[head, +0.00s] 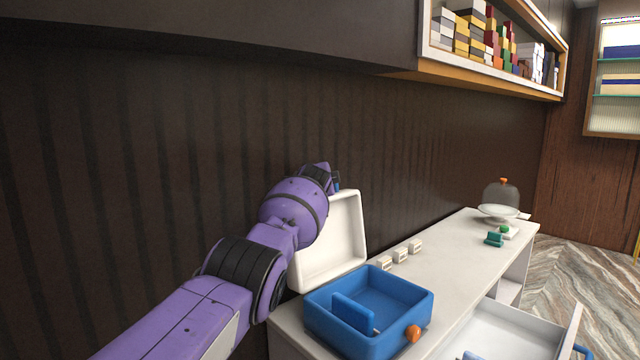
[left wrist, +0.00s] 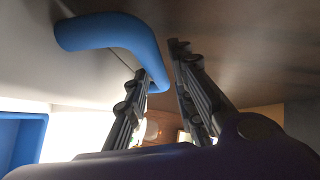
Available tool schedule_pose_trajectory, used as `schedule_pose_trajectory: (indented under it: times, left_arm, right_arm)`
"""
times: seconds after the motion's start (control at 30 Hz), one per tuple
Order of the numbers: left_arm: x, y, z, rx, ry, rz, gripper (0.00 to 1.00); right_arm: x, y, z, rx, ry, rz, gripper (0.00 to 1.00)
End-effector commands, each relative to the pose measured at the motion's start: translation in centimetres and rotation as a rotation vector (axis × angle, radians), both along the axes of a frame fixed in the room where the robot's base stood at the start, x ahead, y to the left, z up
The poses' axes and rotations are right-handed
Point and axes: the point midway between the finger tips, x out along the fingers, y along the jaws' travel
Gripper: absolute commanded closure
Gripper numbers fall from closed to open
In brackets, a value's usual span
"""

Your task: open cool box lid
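The cool box (head: 354,338) is a blue open-topped box with an orange knob on its front and a blue upright piece inside. Its white lid (head: 336,240) stands raised at the back edge, inner side facing the box. My left gripper (head: 322,176) is at the lid's top left, partly hidden by my purple arm. In the left wrist view its two fingers (left wrist: 160,68) are apart, beside the blue handle (left wrist: 110,32) on the lid's outer side. The handle's end shows close to the left finger; contact cannot be told. My right gripper is out of view.
Small white blocks (head: 400,255) stand behind the box on the white counter (head: 455,242). A glass dome on a stand (head: 499,210) and a green item (head: 494,239) are farther back. An open drawer (head: 510,335) juts out at front right. The dark wall is close behind the lid.

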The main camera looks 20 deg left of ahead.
Motion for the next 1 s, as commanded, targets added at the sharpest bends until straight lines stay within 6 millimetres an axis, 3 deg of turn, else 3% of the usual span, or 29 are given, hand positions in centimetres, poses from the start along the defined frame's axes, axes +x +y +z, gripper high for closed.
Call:
schedule_pose_trajectory:
  times: [0.57,1.0]
  left_arm:
    - [-0.4,-0.1,-0.1,-0.002,0.000,0.002,0.66]
    - [-4.1,-1.5,0.8,-0.001,0.001,0.000,0.66]
  right_arm:
    - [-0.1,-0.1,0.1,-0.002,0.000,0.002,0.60]
    - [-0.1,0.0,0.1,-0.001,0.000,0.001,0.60]
